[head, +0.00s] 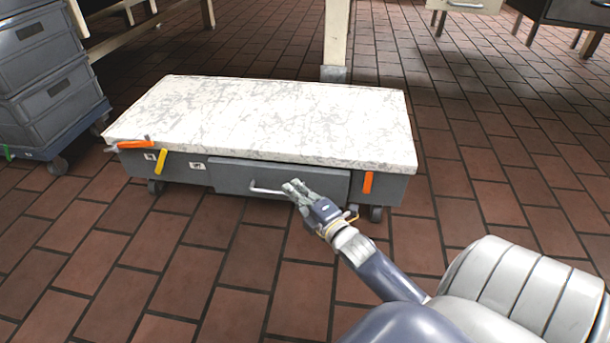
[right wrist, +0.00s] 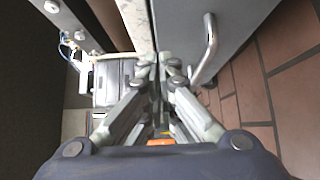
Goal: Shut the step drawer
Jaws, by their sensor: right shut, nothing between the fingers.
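The step drawer (head: 232,177) is a grey front panel under the white speckled top (head: 270,118) of a low wheeled step. Its panel looks slightly proud of the step's front face; the exact gap is hard to judge. A pale bar handle (head: 268,191) is on the panel, and it also shows in the right wrist view (right wrist: 210,48). My right gripper (head: 292,187) is shut and empty, in front of the panel at the handle's right end. In the right wrist view its fingertips (right wrist: 160,63) are beside the handle; contact cannot be told. My left gripper is out of view.
Grey crates (head: 45,100) on a blue dolly stand at the left. A wooden post (head: 336,40) rises behind. The brick floor in front is clear.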

